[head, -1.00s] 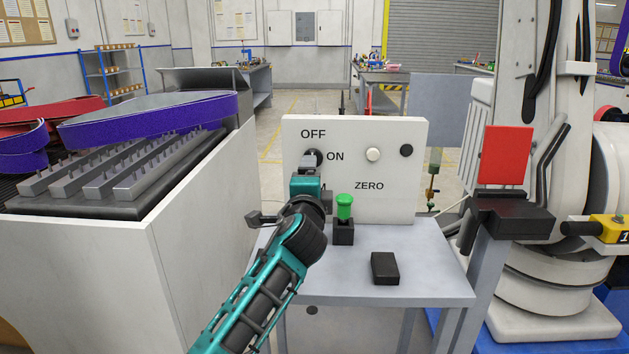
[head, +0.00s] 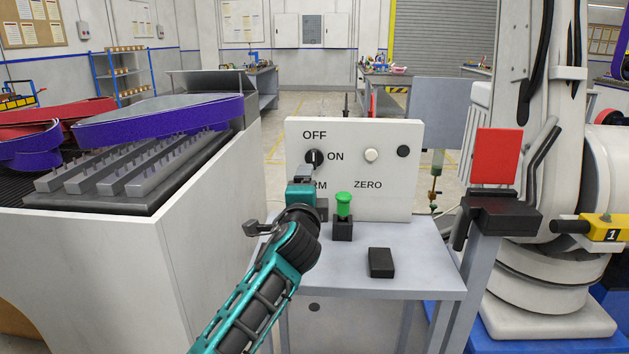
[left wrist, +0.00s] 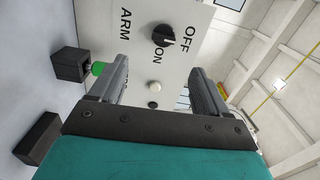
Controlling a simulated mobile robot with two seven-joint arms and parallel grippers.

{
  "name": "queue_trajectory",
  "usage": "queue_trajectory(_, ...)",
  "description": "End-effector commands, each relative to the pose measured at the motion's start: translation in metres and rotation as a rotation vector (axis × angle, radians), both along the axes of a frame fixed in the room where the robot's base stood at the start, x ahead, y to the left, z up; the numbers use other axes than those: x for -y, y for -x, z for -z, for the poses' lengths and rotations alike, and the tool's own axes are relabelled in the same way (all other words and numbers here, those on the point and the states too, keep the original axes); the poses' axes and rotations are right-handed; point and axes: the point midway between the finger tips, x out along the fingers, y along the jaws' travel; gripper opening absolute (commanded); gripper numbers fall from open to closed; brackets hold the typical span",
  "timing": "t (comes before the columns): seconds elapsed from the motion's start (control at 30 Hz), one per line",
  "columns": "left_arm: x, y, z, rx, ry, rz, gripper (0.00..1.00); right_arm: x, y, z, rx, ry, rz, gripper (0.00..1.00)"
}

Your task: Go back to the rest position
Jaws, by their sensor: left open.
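The white control panel (head: 390,190) stands upright on a small grey table. Its black rotary knob (head: 314,158) sits beside the OFF and ON labels, and its white mark appears to lie on the OFF side. My left gripper (head: 303,172) is just below and in front of the knob, apart from it, partly hiding the ARM label. In the left wrist view its two fingers (left wrist: 160,68) are spread with nothing between them, and the knob (left wrist: 162,36) is beyond the tips. My right gripper is not in view.
A green button (head: 343,204) on a black base stands close to the right of my left gripper. A black block (head: 381,263) lies on the grey table (head: 430,278). A white machine housing (head: 215,200) is at left, and a red plate (head: 497,156) on a stand is at right.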

Motion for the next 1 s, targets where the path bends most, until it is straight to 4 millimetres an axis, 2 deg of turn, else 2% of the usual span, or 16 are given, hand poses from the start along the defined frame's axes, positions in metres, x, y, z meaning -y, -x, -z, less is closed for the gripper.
queue_trajectory(0.13, -0.026, 0.028, 0.051, -0.123, 0.162, -0.064, 0.77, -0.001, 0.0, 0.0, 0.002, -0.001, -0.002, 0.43)
queue_trajectory(0.27, -0.058, 0.075, 0.11, -0.285, 0.381, -0.162, 0.77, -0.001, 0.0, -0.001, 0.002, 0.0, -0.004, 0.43)
queue_trajectory(0.37, -0.08, 0.118, 0.15, -0.405, 0.537, -0.247, 0.77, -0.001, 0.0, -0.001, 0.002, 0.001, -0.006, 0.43)
queue_trajectory(0.53, -0.113, 0.21, 0.208, -0.616, 0.787, -0.419, 0.77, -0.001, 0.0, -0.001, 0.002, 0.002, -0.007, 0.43)
queue_trajectory(0.6, -0.124, 0.251, 0.223, -0.697, 0.877, -0.491, 0.77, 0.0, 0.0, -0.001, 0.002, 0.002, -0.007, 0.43)
queue_trajectory(0.7, -0.134, 0.302, 0.236, -0.794, 0.974, -0.585, 0.77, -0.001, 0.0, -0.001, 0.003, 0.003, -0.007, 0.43)
queue_trajectory(0.8, -0.14, 0.344, 0.241, -0.871, 1.042, -0.662, 0.77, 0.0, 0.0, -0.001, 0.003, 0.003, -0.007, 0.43)
queue_trajectory(1.0, -0.148, 0.411, 0.24, -0.991, 1.13, -0.785, 0.77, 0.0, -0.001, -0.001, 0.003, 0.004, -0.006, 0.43)
